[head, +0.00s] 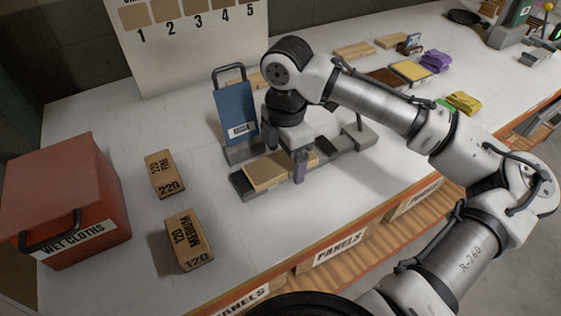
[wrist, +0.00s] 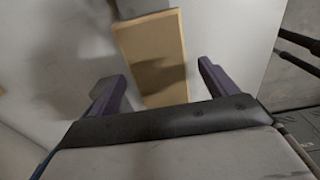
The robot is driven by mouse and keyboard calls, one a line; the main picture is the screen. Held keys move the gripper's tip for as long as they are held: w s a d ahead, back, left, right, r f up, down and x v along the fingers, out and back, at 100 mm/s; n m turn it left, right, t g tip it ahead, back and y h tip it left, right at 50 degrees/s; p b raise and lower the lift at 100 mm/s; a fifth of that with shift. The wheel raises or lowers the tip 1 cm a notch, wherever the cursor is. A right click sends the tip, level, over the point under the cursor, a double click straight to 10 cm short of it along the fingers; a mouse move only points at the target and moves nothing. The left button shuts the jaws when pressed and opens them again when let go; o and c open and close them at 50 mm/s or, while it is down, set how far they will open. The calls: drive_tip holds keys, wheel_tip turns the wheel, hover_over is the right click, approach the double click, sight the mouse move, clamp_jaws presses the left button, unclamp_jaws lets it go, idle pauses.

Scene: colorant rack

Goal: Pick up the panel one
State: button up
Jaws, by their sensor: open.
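A flat tan wooden panel (head: 265,173) lies in a grey holder on the white bench, beneath my gripper. No number shows on it, so I cannot tell if it is panel one. My gripper (head: 287,156) points down over the panel's right part. In the wrist view my gripper (wrist: 160,78) is open, with purple fingers spread on either side of a tan panel (wrist: 158,62). Nothing is visibly held. The panel's near end is hidden behind the gripper body in the wrist view. I cannot tell whether the fingers touch it.
A blue handled plate (head: 233,108) stands beside the holder. Two boxes marked 220 (head: 165,174) and 120 (head: 188,240) and a red wet cloths bin (head: 75,195) stand left. A numbered board (head: 190,60) is behind. Loose panels and purple cloths (head: 435,61) lie far right.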

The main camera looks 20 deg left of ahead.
drive_tip(key=c, duration=1.1)
drive_tip(key=shift+c, duration=0.2)
